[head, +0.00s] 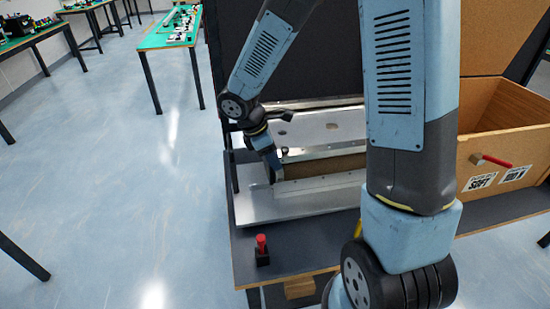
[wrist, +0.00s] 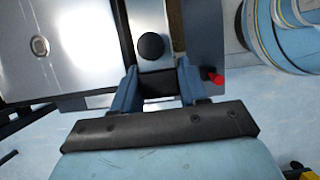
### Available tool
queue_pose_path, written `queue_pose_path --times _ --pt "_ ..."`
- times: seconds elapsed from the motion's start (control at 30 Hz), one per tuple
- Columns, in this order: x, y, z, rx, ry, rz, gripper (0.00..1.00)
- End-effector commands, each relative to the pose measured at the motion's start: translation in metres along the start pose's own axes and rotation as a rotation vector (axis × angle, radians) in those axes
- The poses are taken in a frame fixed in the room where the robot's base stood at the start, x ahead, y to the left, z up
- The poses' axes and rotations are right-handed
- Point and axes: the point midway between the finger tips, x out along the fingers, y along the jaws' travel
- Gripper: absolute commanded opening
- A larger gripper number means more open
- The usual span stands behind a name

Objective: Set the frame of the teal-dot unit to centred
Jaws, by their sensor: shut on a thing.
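A metal conveyor unit (head: 250,208) lies on the dark bench, with a long tan strip between pale metal rails. My gripper (head: 272,172) is at its left end, pointing down. In the wrist view my gripper (wrist: 160,88) has its two blue fingers closed on the end of a narrow metal frame (wrist: 146,18), which carries a round black knob (wrist: 151,46). A wide shiny plate (wrist: 75,45) lies left of the frame. I see no teal dot in either view. My upper arm hides the right part of the unit in the head view.
A red-topped black post (head: 262,250) stands at the bench's front left. A cardboard-coloured box (head: 500,145) with a red-handled lever (head: 492,162) stands at the right. A dark panel rises behind the unit. Green-topped tables (head: 170,28) stand farther back; the floor at left is clear.

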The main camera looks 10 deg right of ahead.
Motion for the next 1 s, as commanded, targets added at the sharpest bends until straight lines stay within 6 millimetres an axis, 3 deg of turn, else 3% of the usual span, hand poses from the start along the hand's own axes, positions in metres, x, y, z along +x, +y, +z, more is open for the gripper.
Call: queue_pose_path --times 0.3,0.33,0.37,0.73,1.0 --pt "-0.001 0.005 -0.001 0.017 -0.002 -0.005 0.0" --pt "-0.001 0.005 -0.001 0.017 -0.002 -0.005 0.46" --pt "-0.001 0.005 -0.001 0.017 -0.002 -0.005 0.49" --pt "-0.008 0.005 -0.002 0.016 -0.001 -0.003 0.49" --pt "-0.053 0.006 -0.002 0.018 0.0 0.0 0.49"
